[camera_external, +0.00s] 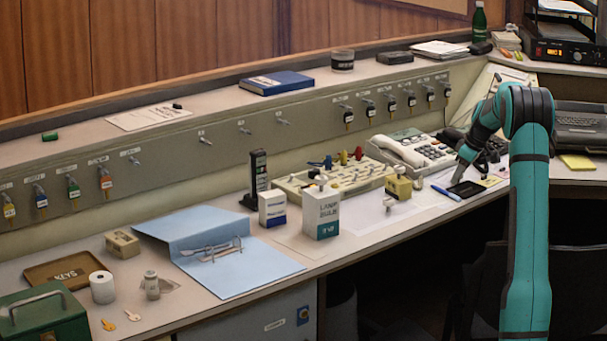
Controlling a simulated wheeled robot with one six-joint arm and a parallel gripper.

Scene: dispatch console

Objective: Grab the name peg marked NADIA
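A cream peg board (290,184) lies on the desk in the middle, with small pegs standing along its back: a blue peg (328,162), a yellow peg (343,158) and a red peg (359,153). Lower pale pieces sit on the board. No lettering on any peg is readable, so I cannot tell which one is marked NADIA. My gripper (460,176) points down at the right part of the desk, close to a dark flat pad, well right of the board. Its fingers are too small and dark to tell whether they are open.
A white-and-teal bulb box (321,213) and a smaller white box (272,208) stand before the board, a black upright device (257,178) at its left. Keys hang on the panel behind.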

